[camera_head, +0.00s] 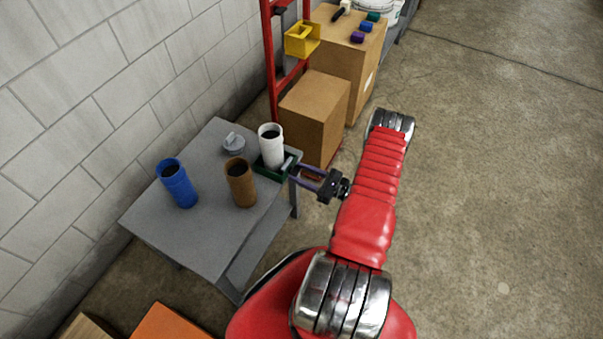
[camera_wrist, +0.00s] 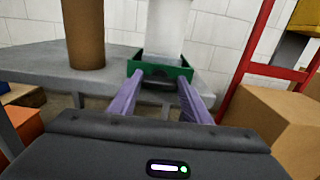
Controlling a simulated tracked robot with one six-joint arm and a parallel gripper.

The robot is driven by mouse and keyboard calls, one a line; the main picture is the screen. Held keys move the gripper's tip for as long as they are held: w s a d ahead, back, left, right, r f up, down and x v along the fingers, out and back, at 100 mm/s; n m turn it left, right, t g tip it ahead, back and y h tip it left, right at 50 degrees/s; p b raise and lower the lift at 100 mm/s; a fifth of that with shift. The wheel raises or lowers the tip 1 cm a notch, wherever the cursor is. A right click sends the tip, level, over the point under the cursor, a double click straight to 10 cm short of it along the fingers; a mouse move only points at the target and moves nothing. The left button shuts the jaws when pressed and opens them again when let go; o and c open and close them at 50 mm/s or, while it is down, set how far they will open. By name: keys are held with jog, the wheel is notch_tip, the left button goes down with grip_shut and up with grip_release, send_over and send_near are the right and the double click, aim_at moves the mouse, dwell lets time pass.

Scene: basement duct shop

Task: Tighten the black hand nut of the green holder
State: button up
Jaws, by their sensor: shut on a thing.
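The green holder (camera_head: 262,171) sits at the right edge of the grey table, with a white cylinder (camera_head: 272,152) standing upright in it. In the wrist view the holder (camera_wrist: 185,72) is straight ahead, and the lower part of the white cylinder (camera_wrist: 167,35) rises from it. The black hand nut (camera_wrist: 158,83) shows as a dark shape at the holder's front, between my purple fingertips. My gripper (camera_head: 293,172) reaches in from the right and is shut on the nut. In the head view the nut cannot be made out.
A brown cylinder (camera_head: 240,184), a blue cylinder (camera_head: 178,185) and a grey lidded-looking piece (camera_head: 233,144) stand on the table (camera_head: 215,235). Cardboard boxes (camera_head: 315,115) and a red rack (camera_head: 268,60) with a yellow bin (camera_head: 301,40) are behind. Floor at right is clear.

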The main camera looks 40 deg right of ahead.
jog(key=shift+c, duration=0.8)
jog(key=shift+d, duration=0.25)
jog(key=shift+c, duration=0.5)
jog(key=shift+w+a, duration=0.1)
jog(key=shift+a, duration=0.05)
